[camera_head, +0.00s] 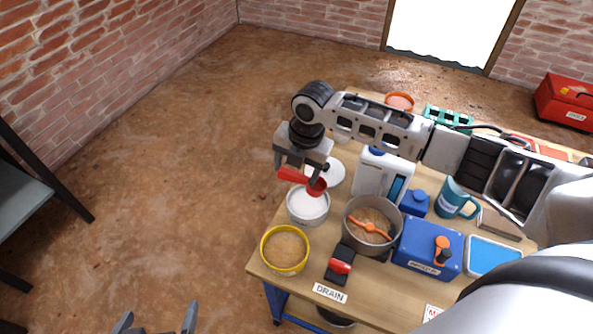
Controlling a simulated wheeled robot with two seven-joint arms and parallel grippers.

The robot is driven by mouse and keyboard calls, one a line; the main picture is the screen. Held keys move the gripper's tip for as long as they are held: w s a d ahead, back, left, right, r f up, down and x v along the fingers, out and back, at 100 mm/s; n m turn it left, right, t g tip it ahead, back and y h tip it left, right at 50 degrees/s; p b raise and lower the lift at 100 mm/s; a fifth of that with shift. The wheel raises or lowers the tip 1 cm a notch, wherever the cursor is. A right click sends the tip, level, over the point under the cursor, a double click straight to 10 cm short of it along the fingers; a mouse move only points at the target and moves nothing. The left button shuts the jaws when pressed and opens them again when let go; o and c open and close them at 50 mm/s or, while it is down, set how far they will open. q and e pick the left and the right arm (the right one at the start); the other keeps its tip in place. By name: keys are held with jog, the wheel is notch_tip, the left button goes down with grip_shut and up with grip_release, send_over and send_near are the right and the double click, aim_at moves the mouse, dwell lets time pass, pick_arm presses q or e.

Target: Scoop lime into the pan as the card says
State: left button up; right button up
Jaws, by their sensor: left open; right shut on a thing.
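My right gripper (303,165) reaches in from the right and is shut on the red handle of a scoop (317,187). The scoop's red cup is over the white tub (308,216), which holds white powder; whether it touches the powder I cannot tell. A round grey pan (349,233) stands right of the tub, with sandy material and an orange paddle (368,229) in it. My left gripper (157,324) is open and empty at the bottom edge, away from the table. No readable instruction card shows; a white card with red lettering (432,313) is partly hidden by my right arm.
A yellow-rimmed tub of sand (284,270) stands at the table's near left corner. A red-handled black lever (338,267) sits behind the DRAIN label (330,293). A blue box (415,257), blue tray (492,256), white jug (370,176) and teal mug (450,200) crowd the right.

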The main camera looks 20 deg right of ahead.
aim_at(305, 176)
jog(key=f+b, duration=0.1)
jog(key=b, duration=0.1)
jog(key=s+d+f+t+y+b, duration=0.1)
jog(key=b, duration=0.1)
jog(key=shift+f, duration=0.3)
jog(key=shift+s+d+f+t+y+b, duration=0.1)
jog(key=shift+d+f+t+y+b, duration=0.25)
jog(key=shift+b, duration=0.7)
jog(key=shift+a+r+y, duration=0.2)
jog(key=shift+r+y, duration=0.05)
jog(key=shift+r, duration=0.1)
pick_arm(q)
jog(key=shift+d+f+t+h, duration=0.15)
jog(key=shift+d+f+t, duration=0.05)
jog(key=shift+f, duration=0.45)
jog(key=shift+d+f+t+h, duration=0.15)
jog(key=shift+f+t, duration=0.05)
jog(key=shift+f, duration=0.45)
pick_arm(e)
jog(key=shift+f, duration=1.3)
notch_tip(305, 176, up, 5)
jog(key=p, duration=0.5)
jog(key=shift+r, duration=0.15)
pick_arm(q)
notch_tip(305, 176, up, 5)
jog(key=shift+r, duration=0.15)
